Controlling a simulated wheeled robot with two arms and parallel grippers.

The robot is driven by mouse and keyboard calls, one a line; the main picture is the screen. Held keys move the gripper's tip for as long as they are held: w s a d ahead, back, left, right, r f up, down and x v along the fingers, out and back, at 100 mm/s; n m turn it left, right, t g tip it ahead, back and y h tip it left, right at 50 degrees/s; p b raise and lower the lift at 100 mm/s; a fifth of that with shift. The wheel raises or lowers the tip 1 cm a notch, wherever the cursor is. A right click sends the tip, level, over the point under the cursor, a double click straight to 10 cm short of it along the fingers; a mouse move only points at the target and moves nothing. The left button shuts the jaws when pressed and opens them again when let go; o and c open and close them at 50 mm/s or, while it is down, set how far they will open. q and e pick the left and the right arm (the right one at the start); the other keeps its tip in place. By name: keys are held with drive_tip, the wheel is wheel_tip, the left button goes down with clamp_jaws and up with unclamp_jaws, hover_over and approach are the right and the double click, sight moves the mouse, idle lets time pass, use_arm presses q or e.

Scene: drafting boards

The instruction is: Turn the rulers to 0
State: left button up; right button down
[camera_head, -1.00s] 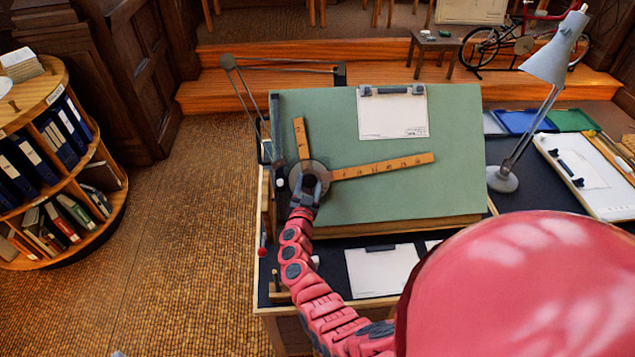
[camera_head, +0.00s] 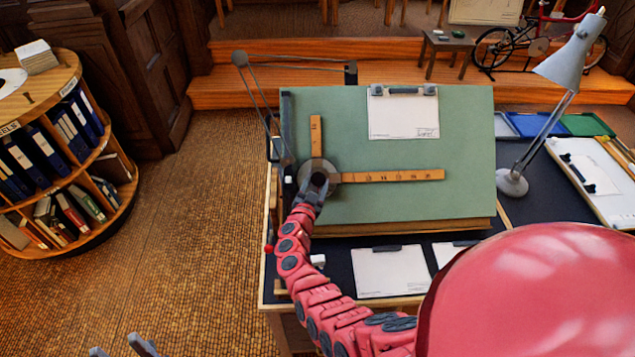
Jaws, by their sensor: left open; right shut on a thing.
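The green drafting board (camera_head: 400,150) carries a drafting head (camera_head: 331,170) with two wooden rulers. The long ruler (camera_head: 395,175) runs right from the head and looks nearly level, parallel to the board's lower edge. The short ruler (camera_head: 316,135) points up and looks nearly upright. My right gripper (camera_head: 318,181) is shut on the head's dark knob, which its fingers partly hide. The head's scale marks are too small to read. My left gripper (camera_head: 121,351) is open and empty over the floor at the bottom left, only its fingertips in view.
A clipped sheet (camera_head: 403,115) lies high on the board. A grey lamp (camera_head: 513,183) stands right of it, near coloured trays (camera_head: 538,124). A round bookshelf (camera_head: 70,75) stands at the left. Sheets (camera_head: 390,271) lie on the dark desk in front.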

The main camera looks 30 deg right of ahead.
drive_tip(key=shift+c, duration=0.9)
unclamp_jaws()
drive_tip(key=shift+a, duration=0.1)
drive_tip(key=v, duration=0.7)
drive_tip(key=shift+s+b, duration=0.15)
drive_tip(key=shift+b, duration=0.25)
drive_tip(key=shift+a, duration=0.15)
